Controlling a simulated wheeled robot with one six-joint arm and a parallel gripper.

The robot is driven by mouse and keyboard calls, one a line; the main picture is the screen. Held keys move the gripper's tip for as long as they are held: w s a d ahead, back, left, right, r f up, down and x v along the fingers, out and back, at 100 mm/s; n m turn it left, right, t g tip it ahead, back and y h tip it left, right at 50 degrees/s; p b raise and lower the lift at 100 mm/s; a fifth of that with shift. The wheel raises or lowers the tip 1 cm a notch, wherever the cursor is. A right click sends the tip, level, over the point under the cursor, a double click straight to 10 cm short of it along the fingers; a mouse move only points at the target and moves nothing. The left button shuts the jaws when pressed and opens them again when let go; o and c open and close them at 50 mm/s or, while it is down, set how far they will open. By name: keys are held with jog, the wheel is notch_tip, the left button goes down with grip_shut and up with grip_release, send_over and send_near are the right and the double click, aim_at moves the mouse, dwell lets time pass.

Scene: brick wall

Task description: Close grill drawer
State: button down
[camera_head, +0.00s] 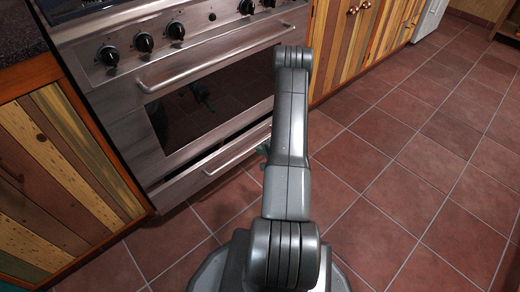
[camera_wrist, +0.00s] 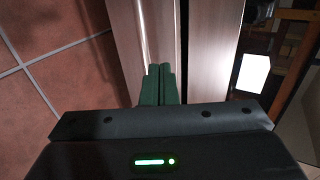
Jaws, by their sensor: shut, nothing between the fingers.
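The steel grill drawer (camera_head: 205,178) is at the bottom of the stove, below the oven door. A dark gap runs along its top edge, so it stands slightly open. In the wrist view the drawer front (camera_wrist: 150,30) is the steel panel beside the floor, with the dark gap to its right. My gripper (camera_wrist: 158,72) has its two green fingers together and empty, with the tips at the drawer front. I cannot tell whether they touch it. In the head view my arm hides most of the gripper and the drawer's right end.
The oven door (camera_head: 225,95) above is shut, with a bar handle (camera_head: 215,62) sticking out. Striped wooden cabinets (camera_head: 55,180) flank the stove. The tiled floor (camera_head: 420,180) to the right is clear.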

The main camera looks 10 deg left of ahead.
aim_at(241, 141)
jog(key=b+x, duration=0.1)
jog(key=x, duration=0.2)
jog(key=b+x, duration=0.1)
jog(key=x, duration=0.2)
jog(key=r+b+x, duration=0.1)
jog(key=x, duration=0.2)
jog(key=shift+w+a+f, duration=0.25)
jog(key=shift+w+a, duration=0.1)
jog(key=shift+a, duration=0.2)
jog(key=shift+w+a+r+b, duration=0.1)
jog(key=shift+w+a+b, duration=0.25)
jog(key=shift+w+a, duration=0.2)
jog(key=shift+s, duration=0.1)
